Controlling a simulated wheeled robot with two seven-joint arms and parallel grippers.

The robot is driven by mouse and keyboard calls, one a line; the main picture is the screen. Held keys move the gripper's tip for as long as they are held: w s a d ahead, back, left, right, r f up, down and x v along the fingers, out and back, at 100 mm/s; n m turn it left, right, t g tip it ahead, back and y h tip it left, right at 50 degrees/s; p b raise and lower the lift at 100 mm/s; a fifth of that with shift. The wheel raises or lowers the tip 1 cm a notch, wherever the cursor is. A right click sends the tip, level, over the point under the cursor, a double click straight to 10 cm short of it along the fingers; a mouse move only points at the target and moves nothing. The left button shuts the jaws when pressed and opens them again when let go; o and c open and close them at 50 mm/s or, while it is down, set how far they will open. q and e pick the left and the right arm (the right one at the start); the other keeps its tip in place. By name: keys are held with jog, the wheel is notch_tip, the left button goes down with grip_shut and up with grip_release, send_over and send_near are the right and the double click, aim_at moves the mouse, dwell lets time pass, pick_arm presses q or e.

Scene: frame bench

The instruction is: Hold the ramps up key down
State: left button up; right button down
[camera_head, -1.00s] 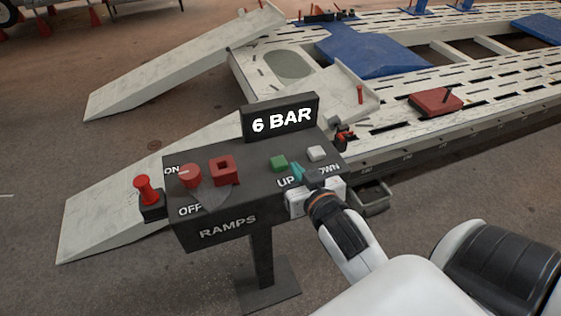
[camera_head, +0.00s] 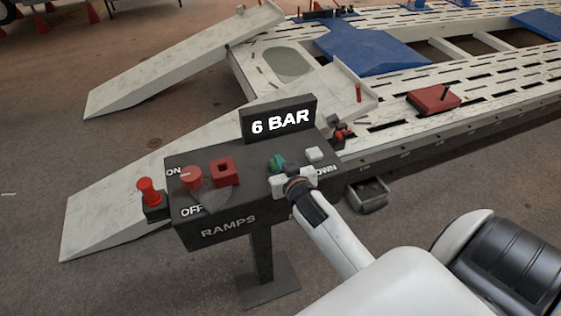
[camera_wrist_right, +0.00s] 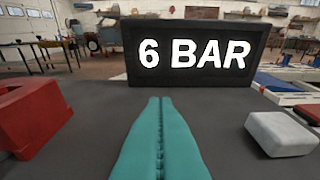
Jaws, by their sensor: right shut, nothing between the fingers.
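The control box (camera_head: 240,205) marked RAMPS stands on a post. The green key above the word UP is mostly hidden at the fingertips of my right gripper (camera_head: 279,163). The right gripper is shut and empty, its teal fingers together over that key; they also show in the wrist view (camera_wrist_right: 160,100). The fingers cover the green key there, so I cannot tell whether it is touched or pressed in. The white DOWN key (camera_head: 315,154) is just right of the fingers and also shows in the wrist view (camera_wrist_right: 281,133). My left gripper is out of view.
A display (camera_head: 279,120) reading 6 BAR stands behind the keys. Left of the fingers are a square red guard (camera_head: 224,172), a red ON/OFF knob (camera_head: 191,178) and a red plunger (camera_head: 150,190). Two pale ramps (camera_head: 120,212) (camera_head: 180,60) slope down from the perforated deck (camera_head: 480,90).

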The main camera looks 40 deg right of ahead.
jog(key=shift+f, duration=0.2)
jog(key=shift+f, duration=0.1)
